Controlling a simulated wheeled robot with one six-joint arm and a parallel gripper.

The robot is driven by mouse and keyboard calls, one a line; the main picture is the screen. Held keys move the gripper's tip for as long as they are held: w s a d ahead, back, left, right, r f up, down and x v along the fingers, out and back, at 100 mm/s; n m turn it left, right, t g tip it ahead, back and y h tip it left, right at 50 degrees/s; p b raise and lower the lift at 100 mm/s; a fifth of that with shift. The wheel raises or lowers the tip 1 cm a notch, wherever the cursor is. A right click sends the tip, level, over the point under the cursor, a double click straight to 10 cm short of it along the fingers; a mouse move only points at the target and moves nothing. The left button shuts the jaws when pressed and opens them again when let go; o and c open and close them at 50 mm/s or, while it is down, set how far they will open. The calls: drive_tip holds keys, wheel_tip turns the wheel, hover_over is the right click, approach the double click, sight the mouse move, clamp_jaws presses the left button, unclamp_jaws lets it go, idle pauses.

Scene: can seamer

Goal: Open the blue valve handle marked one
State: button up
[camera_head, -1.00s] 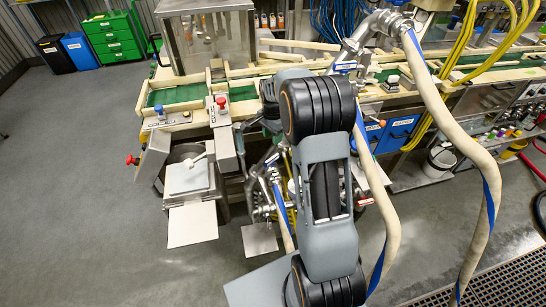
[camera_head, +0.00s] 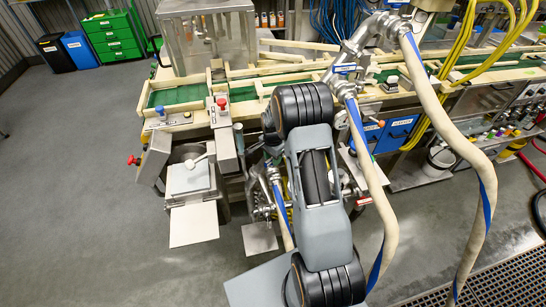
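A small blue piece (camera_head: 344,69), which looks like a valve handle, sits on the bent steel pipe (camera_head: 357,45) at the machine, just above and right of my arm. It is too small to read any mark or to tell its setting. More steel pipework with fittings (camera_head: 262,190) stands to the left of my arm, partly hidden by it. My grey and black arm reaches up the middle of the view towards the machine. My gripper does not show; the arm's own links probably hide it.
Thick beige hoses (camera_head: 450,130) with blue stripes hang to the right of my arm. The machine's green conveyor (camera_head: 180,95) runs behind. A steel tray (camera_head: 193,222) juts out at left. The floor at left is clear.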

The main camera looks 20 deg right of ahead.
drive_tip(key=shift+c, duration=0.5)
clamp_jaws()
drive_tip(key=shift+f+n+b, duration=0.15)
drive_tip(key=shift+n+b, duration=0.45)
drive_tip(key=shift+n, duration=0.9)
drive_tip(key=shift+o, duration=0.5)
unclamp_jaws()
drive_tip(key=shift+r, duration=0.2)
wheel_tip(320, 180, up, 14)
drive_tip(key=b, duration=0.1)
drive_tip(key=shift+b, duration=0.3)
drive_tip(key=shift+f, duration=0.1)
